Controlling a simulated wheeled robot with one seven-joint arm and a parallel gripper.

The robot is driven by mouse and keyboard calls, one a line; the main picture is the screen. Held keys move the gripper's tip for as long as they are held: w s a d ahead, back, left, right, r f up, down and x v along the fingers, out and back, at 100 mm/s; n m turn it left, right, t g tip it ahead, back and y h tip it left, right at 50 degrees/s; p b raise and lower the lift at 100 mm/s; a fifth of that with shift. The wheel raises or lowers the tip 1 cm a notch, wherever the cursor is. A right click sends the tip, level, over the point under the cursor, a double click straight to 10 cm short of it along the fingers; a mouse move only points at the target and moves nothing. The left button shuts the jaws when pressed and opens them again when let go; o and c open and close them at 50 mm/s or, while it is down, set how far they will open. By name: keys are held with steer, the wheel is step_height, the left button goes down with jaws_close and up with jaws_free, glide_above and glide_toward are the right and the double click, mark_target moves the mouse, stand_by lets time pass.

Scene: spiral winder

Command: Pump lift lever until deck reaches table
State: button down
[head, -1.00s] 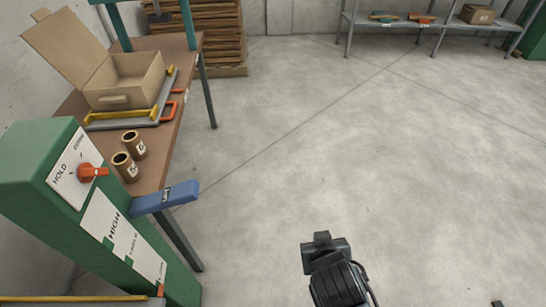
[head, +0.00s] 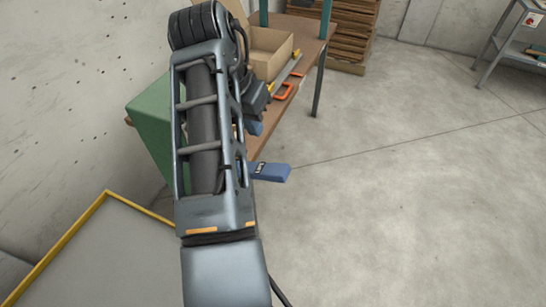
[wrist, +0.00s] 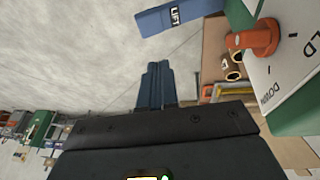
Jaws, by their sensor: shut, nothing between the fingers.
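The blue lift lever (head: 271,172) sticks out to the right of the green cabinet (head: 148,118). The grey deck (head: 100,255) with a yellow edge lies at the lower left, partly behind my arm. The brown table (head: 268,140) stands beyond the cabinet.
An orange knob (wrist: 255,38) on the cabinet's white panel is close to my gripper in the wrist view. An open cardboard box (head: 270,52) and an orange handle (head: 283,92) are on the table.

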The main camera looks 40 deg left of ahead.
steer(key=shift+f, duration=0.1)
steer(key=b, duration=1)
glide_above(276, 167)
steer(key=s, duration=0.1)
steer(key=f, duration=0.7)
steer(key=a+f, duration=0.1)
steer(key=f, duration=0.3)
steer(key=shift+s+f, duration=0.2)
steer(key=shift+f, duration=0.1)
steer(key=shift+d+f+b, duration=0.25)
steer(key=shift+f+b, duration=0.3)
steer(key=shift+b, duration=0.1)
steer(key=shift+w+d+f, duration=0.1)
steer(key=shift+d+f, duration=0.05)
